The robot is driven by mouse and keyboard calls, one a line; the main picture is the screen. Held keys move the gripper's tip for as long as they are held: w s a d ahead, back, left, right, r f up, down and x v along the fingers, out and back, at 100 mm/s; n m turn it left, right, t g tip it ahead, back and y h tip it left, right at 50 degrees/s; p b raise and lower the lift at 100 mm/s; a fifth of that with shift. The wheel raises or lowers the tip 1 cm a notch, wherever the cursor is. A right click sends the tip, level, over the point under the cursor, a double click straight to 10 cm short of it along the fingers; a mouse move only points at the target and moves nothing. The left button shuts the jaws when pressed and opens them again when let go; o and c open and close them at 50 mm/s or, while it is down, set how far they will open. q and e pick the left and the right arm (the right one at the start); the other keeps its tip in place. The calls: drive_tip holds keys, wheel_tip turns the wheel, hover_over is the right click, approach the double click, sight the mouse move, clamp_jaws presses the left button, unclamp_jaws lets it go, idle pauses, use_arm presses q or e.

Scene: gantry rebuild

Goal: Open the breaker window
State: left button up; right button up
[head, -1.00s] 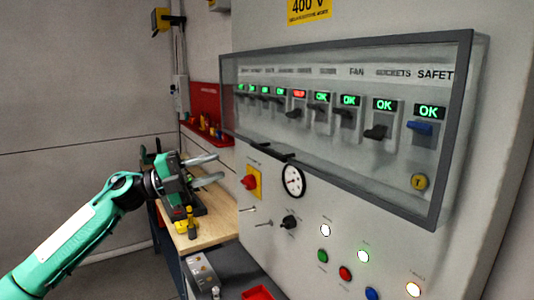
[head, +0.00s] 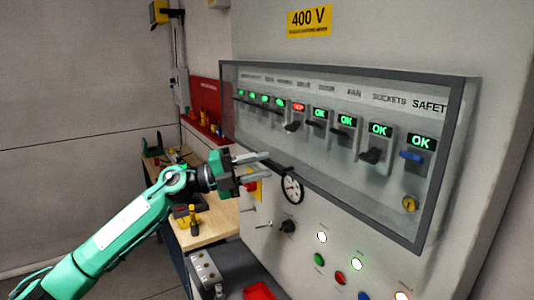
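The breaker window (head: 437,165) is a clear pane in a dark grey frame on the electrical cabinet. It covers a row of breakers and looks shut. A dark handle (head: 282,168) shows at its lower edge, partly hidden by my gripper. My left gripper (head: 268,167) is open and empty, its two fingers pointing right, in front of the window's lower left edge near the handle. I cannot tell whether they touch it. Behind the pane, one breaker label (head: 299,107) glows red and the others green. My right gripper is not in view.
Below the window are a round gauge (head: 292,189), a black knob (head: 288,226) and several lit buttons. A red rotary switch (head: 250,186) is partly behind my gripper. A wooden bench (head: 215,228) with tools stands at the left. A red tray (head: 259,291) lies below.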

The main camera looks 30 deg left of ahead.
use_arm(q)
drive_tip(key=shift+p+x, duration=0.4)
drive_tip(key=shift+x, duration=0.7)
drive_tip(key=shift+c, duration=0.6)
clamp_jaws()
drive_tip(key=shift+s, duration=0.1)
